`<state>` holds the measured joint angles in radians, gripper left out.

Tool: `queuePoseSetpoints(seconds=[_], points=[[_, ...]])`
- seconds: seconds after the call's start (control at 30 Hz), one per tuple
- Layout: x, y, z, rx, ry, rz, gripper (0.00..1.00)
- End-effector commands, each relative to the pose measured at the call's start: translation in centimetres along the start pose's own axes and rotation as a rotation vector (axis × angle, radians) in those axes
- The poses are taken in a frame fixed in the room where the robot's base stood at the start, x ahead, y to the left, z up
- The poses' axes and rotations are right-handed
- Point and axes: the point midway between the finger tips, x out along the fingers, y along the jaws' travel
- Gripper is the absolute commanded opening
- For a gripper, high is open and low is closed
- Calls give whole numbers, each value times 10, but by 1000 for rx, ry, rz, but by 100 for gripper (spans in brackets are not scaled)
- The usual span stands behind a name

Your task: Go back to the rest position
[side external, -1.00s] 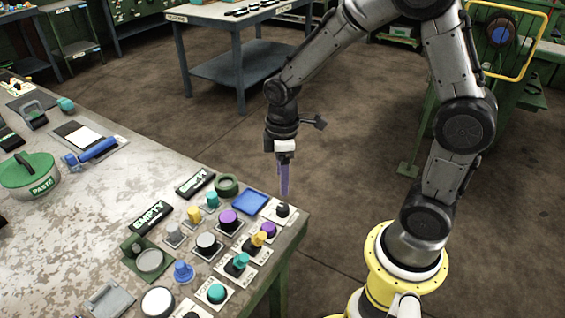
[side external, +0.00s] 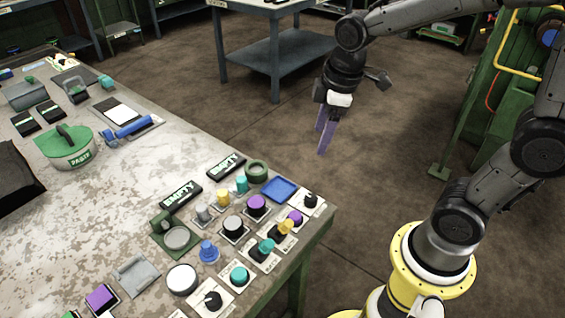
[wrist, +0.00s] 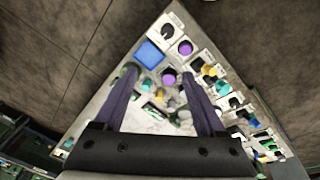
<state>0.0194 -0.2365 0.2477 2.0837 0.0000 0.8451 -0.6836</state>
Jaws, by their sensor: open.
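My gripper (side external: 324,134) is open and empty, with two purple fingers pointing down. In the side external view it hangs in the air beyond the table's far right corner, above the floor. In the wrist view my gripper (wrist: 165,85) shows its two fingers spread apart with nothing between them. The table (side external: 120,190) with its sleeves and holders lies below, apart from the fingers.
Near that corner stand a blue tray (side external: 279,189), purple, teal and yellow sleeves on holders, and two black EMPTY signs (side external: 181,197). A green PASTE pot (side external: 68,148) stands farther left. A second table (side external: 275,50) is behind. The floor around my gripper is clear.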

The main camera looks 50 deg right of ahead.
Motion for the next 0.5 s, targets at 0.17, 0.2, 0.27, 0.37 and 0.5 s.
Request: queuePoseSetpoints(seconds=[0.17, 0.2, 0.27, 0.37, 0.5], points=[[-56, -26, 28, 132, 143, 97, 73], [-64, -33, 36, 172, 172, 112, 73], [-74, -43, 48, 238, 213, 127, 73], [-81, -59, 67, 355, 268, 138, 73], [-77, -76, 88, 525, 297, 121, 73]])
